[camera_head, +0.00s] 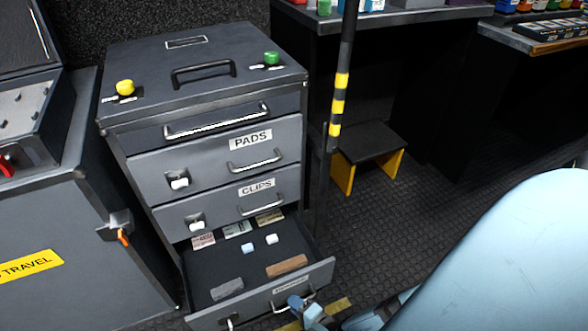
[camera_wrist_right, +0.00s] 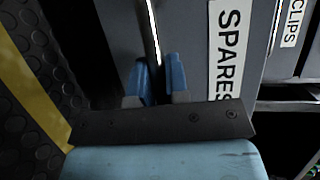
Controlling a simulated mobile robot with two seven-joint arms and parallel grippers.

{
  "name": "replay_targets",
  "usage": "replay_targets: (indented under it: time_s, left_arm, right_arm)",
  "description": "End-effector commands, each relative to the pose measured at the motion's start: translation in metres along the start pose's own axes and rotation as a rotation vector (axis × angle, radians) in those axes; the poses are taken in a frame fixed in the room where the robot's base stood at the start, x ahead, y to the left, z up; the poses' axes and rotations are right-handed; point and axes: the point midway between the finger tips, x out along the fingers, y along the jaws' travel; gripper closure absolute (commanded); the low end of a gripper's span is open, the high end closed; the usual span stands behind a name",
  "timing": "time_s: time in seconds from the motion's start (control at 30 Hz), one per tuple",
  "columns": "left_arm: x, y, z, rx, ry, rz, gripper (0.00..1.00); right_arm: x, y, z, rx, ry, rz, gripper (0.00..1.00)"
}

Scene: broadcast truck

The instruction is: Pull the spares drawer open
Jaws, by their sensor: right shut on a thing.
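The spares drawer (camera_head: 305,276) is the lowest drawer of the grey cabinet (camera_head: 130,139) and stands pulled out, its inside showing. Several small items lie in it, including a brown block (camera_head: 287,266) and a grey block (camera_head: 227,289). In the right wrist view its front bears a SPARES label (camera_wrist_right: 228,55). My right gripper (camera_head: 303,306) is at the drawer front. It is shut on the drawer handle (camera_wrist_right: 153,40), its blue fingers on both sides of the bar (camera_wrist_right: 160,84). My left gripper is not in view.
The PADS drawer (camera_head: 215,150) and CLIPS drawer (camera_head: 225,201) above are shut. A dark case with an orange latch (camera_head: 122,238) stands close at left. A black pole (camera_head: 338,100) and a step stool (camera_head: 369,145) stand to the right.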

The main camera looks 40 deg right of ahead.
Motion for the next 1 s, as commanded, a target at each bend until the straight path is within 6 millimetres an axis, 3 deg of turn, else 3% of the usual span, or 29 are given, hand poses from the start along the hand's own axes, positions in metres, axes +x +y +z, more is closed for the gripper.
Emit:
replay_targets:
  time_s: [0.4, 0.43, 0.53, 1.0]
  left_arm:
    - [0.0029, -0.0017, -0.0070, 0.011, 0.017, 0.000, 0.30]
    - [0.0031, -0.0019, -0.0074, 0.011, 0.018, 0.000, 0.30]
    - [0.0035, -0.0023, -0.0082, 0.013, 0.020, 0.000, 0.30]
    - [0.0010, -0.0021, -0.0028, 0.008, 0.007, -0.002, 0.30]
  right_arm:
    - [-0.0006, 0.0002, 0.0006, 0.000, -0.002, 0.000, 1.00]
    - [-0.0006, 0.0002, 0.0006, 0.000, -0.001, 0.000, 0.83]
    - [-0.0004, 0.0001, 0.0005, 0.000, -0.001, 0.000, 0.60]
    - [0.0009, -0.0012, -0.0018, 0.000, 0.000, 0.000, 0.60]
